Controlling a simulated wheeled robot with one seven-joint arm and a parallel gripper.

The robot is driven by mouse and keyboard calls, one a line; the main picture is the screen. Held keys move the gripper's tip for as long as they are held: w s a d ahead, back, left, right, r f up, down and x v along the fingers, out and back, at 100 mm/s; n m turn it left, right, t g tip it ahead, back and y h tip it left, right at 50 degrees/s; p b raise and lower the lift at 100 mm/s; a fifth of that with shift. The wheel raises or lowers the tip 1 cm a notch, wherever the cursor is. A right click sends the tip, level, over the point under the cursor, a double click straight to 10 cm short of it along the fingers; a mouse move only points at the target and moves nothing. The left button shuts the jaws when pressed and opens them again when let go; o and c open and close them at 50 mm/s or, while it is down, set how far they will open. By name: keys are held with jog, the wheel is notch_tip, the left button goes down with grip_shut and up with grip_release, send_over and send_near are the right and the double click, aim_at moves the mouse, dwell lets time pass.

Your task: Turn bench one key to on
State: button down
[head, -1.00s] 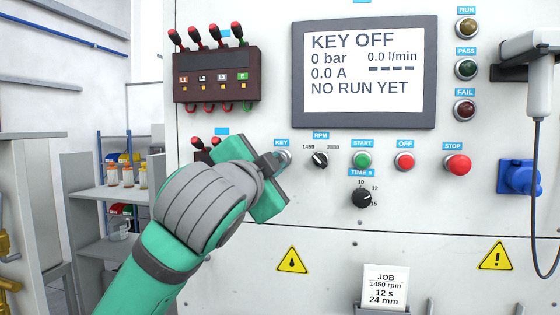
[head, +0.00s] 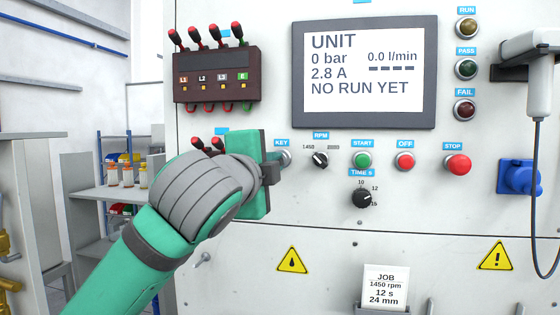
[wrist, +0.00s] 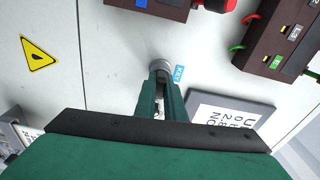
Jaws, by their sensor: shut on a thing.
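The key switch (head: 285,157) sits under a blue KEY label on the white panel. My gripper (head: 277,160) is at the switch, its fingers shut on the key; the key itself is mostly hidden behind the fingers. In the wrist view, my gripper (wrist: 161,86) has its two green fingers reaching to the round metal collar of the key switch (wrist: 158,68), beside the KEY label. The display (head: 364,72) reads UNIT, 0 bar, 0.0 l/min, 2.8 A and NO RUN YET.
Right of the key are the RPM knob (head: 320,159), green START button (head: 362,160), red OFF button (head: 404,161), red STOP button (head: 457,164) and time knob (head: 362,198). A dark terminal box (head: 215,75) with plugged leads is above left. A job card (head: 384,286) stands below.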

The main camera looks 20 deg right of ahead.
jog(key=shift+m, duration=0.4)
jog(key=c, duration=1.8)
grip_release()
jog(key=shift+o, duration=0.2)
jog(key=shift+a, duration=0.1)
jog(key=v, duration=1)
jog(key=shift+s+a, duration=0.2)
jog(key=shift+a, duration=0.05)
